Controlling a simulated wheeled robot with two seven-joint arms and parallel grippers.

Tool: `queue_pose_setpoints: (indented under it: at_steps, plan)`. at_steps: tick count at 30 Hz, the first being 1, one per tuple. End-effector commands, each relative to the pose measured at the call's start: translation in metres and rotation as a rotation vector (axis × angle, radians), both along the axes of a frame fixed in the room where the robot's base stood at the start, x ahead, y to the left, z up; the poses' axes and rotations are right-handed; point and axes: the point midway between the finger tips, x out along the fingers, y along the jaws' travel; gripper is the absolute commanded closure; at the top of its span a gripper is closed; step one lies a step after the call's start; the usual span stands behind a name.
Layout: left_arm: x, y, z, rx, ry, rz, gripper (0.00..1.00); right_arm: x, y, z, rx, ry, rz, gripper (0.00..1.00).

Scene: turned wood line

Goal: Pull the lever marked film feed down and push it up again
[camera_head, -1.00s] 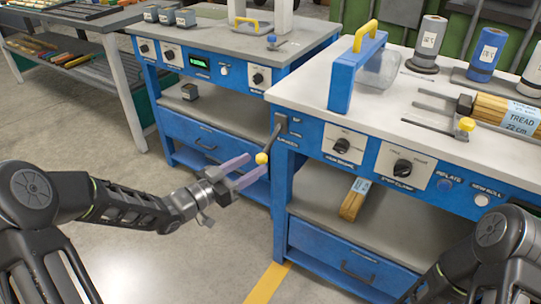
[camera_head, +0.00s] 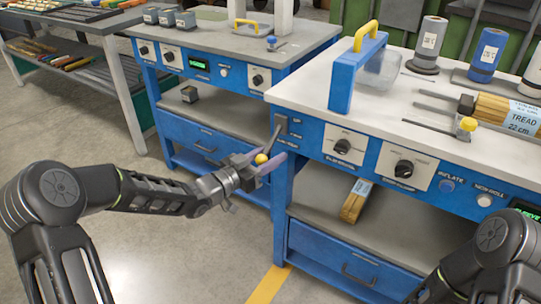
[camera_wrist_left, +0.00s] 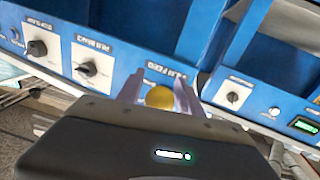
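The lever (camera_head: 275,136) is a dark rod on the left end of the right blue bench's front panel. It slopes down and outward to a yellow ball knob (camera_head: 261,158). The label beside it is too blurred to read surely. My left gripper (camera_head: 264,164) is at the knob, with its purple-grey fingers on either side of it. The left wrist view shows the yellow knob (camera_wrist_left: 159,97) between the two spread fingers; I cannot tell whether they touch it. My right arm shows at the lower right, but its gripper is out of view.
The right bench (camera_head: 310,90) carries dials and buttons beside the lever, and a blue guard with a yellow handle (camera_head: 366,35) on top. A second blue bench (camera_head: 240,45) stands behind to the left. Open floor lies in front.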

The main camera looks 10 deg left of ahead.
Motion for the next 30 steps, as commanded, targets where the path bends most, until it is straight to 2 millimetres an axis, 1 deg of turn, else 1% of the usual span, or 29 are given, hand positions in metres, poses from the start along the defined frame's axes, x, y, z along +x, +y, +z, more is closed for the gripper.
queue_pose_setpoints:
  at_steps: [1, 2, 15, 30]
  plan:
    - [-0.0001, 0.0001, 0.0, 0.0, 0.0, 0.0, 0.61, 0.0, 0.0, 0.0, 0.0, 0.0, 0.0, 0.64]
    - [-0.0001, 0.0001, 0.0, 0.0, 0.0, 0.0, 0.64, 0.0, 0.0, 0.0, 0.0, 0.0, 0.0, 0.64]
    - [-0.0002, 0.0, -0.0001, 0.0, 0.0, 0.0, 1.0, -0.0002, 0.0001, 0.0, 0.0, 0.0, 0.0, 0.64]
    - [-0.0003, 0.0001, -0.0002, 0.0, 0.0, 0.0, 1.0, -0.0002, 0.0001, 0.0, 0.0, 0.0, 0.0, 0.64]
